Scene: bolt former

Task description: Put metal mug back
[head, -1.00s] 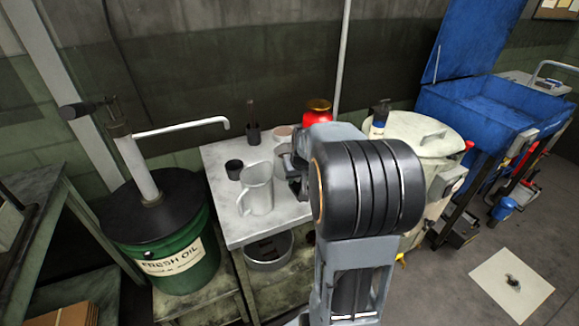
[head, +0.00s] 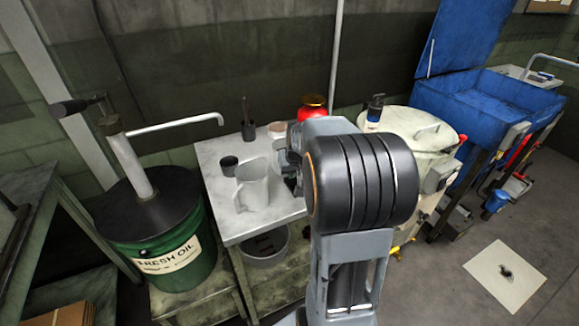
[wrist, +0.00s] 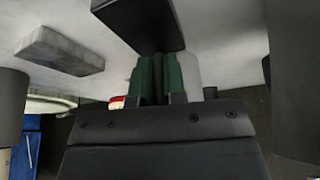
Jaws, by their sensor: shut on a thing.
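My gripper (head: 292,170) is over the right part of the pale bench top, partly hidden behind my arm. A grey rounded metal mug (head: 281,156) shows at its left side, mostly hidden. In the wrist view, my gripper's green-padded fingers (wrist: 158,80) are close together with a dark strip between them. The gripper is shut on the mug, though the grip itself is hard to see. Whether the mug touches the bench cannot be told.
A grey pitcher (head: 252,186) stands left of my gripper. A small black cup (head: 229,165), a brush holder (head: 248,131) and a red jar (head: 312,107) are close by. A green oil bucket (head: 165,250) stands left; a pale drum (head: 420,130) stands right. A metal pan (head: 265,252) sits below.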

